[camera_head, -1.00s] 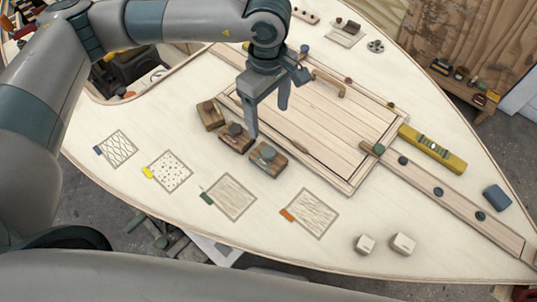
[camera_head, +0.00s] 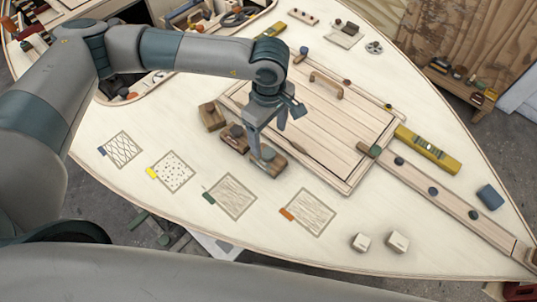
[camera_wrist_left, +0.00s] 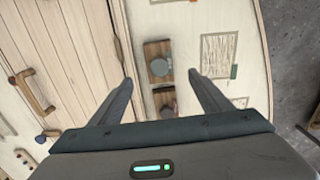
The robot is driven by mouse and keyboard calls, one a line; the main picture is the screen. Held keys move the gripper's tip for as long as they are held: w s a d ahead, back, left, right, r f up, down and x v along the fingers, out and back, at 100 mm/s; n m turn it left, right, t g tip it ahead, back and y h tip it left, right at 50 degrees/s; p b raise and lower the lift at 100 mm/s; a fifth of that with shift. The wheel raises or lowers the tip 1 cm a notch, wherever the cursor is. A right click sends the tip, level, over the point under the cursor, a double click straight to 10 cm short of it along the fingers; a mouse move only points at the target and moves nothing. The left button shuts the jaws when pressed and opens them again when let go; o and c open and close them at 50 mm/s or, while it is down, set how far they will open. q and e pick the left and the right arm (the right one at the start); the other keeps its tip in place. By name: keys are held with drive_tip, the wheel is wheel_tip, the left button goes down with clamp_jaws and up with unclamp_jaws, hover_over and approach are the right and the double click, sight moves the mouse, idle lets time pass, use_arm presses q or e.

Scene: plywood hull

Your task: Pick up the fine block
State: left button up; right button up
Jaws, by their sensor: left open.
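Three wooden blocks with round dark knobs stand in a row by the hatch panel: a left block (camera_head: 211,117), a middle block (camera_head: 235,138) and a right block (camera_head: 275,168). I cannot tell by any marking which is the fine one. My left gripper (camera_head: 268,142) is open, pointing down over the right block and partly covering it. In the left wrist view, one block with a grey knob (camera_wrist_left: 158,62) lies just beyond and between the open fingertips (camera_wrist_left: 160,78). Another block (camera_wrist_left: 166,102) shows between the fingers, partly hidden by the gripper body. My right gripper is not in view.
The framed hatch panel (camera_head: 330,115) with its handle (camera_head: 327,83) lies right of the blocks. Four textured patches with coloured tabs, one with an orange tab (camera_head: 308,212), lie in front. A yellow level (camera_head: 428,149) and two pale cubes (camera_head: 398,241) are farther right.

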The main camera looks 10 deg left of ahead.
sight(268, 152)
use_arm(q)
wheel_tip(268, 152, down, 5)
drive_tip(key=shift+p, duration=1)
drive_tip(key=shift+f, duration=0.45)
drive_tip(key=shift+f+p, duration=0.3)
drive_tip(key=shift+p, duration=0.3)
drive_tip(key=shift+f+p, duration=0.7)
wheel_tip(268, 152, down, 2)
drive_tip(key=shift+w+f+p, duration=0.1)
drive_tip(key=shift+p, duration=0.4)
drive_tip(key=shift+f, duration=0.5)
